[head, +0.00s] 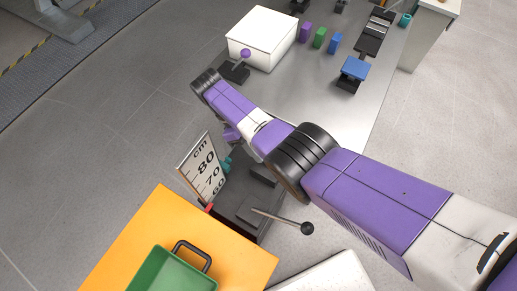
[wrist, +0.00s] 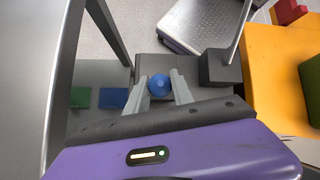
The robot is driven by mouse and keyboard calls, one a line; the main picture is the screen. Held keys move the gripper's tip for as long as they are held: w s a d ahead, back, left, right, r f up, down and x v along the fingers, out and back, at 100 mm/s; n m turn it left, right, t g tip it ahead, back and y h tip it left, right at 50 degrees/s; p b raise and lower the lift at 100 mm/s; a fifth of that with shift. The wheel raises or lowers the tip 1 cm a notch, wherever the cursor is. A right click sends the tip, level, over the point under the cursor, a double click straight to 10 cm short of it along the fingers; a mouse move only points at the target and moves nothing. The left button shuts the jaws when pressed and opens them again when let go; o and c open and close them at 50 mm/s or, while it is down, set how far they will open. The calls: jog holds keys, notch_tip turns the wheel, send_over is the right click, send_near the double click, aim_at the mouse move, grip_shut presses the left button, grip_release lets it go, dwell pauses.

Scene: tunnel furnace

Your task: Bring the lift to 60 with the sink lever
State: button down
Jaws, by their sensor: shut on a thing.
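My gripper (wrist: 160,90) has its two grey fingers on either side of a round blue knob (wrist: 158,84) in the wrist view and is shut on it. A teal-blue bit (head: 226,164) shows below my purple arm in the head view, beside the scale board. The white scale board (head: 201,168) reads cm, with 80, 70 and 60. A small red marker (head: 209,207) shows low on the board, near the 60. The lift's orange platform (head: 232,246) stands in front of it. A lever with a black ball (head: 307,228) rises from the dark base (head: 240,195).
A green bin (head: 172,270) with a black handle rests on the orange platform. A long grey bench (head: 290,95) behind carries a white box (head: 262,38), purple, green and blue blocks, and a blue-topped device (head: 355,68). Open floor lies at the left.

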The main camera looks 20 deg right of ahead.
jog(key=shift+f, duration=0.1)
jog(key=c, duration=1.1)
grip_release()
jog(key=v, duration=0.8)
